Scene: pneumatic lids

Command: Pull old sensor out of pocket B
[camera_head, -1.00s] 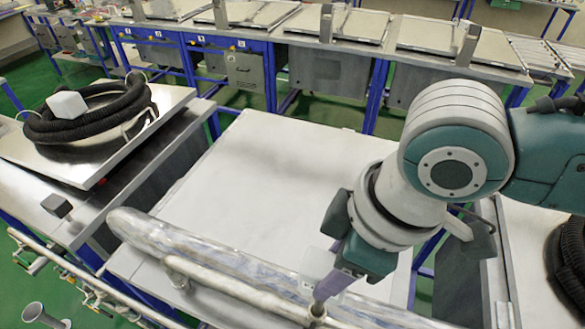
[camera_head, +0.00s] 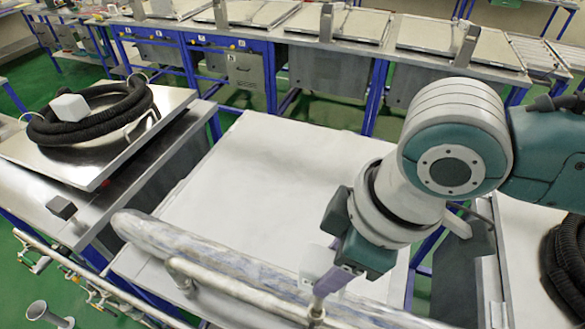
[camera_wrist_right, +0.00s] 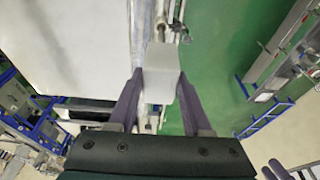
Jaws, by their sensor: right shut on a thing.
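My right gripper (camera_head: 322,282) is shut on a small pale grey block, the old sensor (camera_head: 318,262), above the near edge of the white-topped table. In the right wrist view the block (camera_wrist_right: 161,72) sits between the two purplish fingers (camera_wrist_right: 157,85), touching both. The block and fingers overlap the pipes behind them, so I cannot tell how high it is held. I cannot make out pocket B. Small purplish prongs show at the lower right of the wrist view; I cannot tell whether they are my left gripper, which is absent from the head view.
A thick mottled pipe (camera_head: 190,245) and a thinner pale rail (camera_head: 230,288) run along the table's near edge. The white tabletop (camera_head: 270,170) is bare. A coiled black hose with a white block (camera_head: 68,107) lies on the left bench. Another dark hose (camera_head: 568,255) lies at far right.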

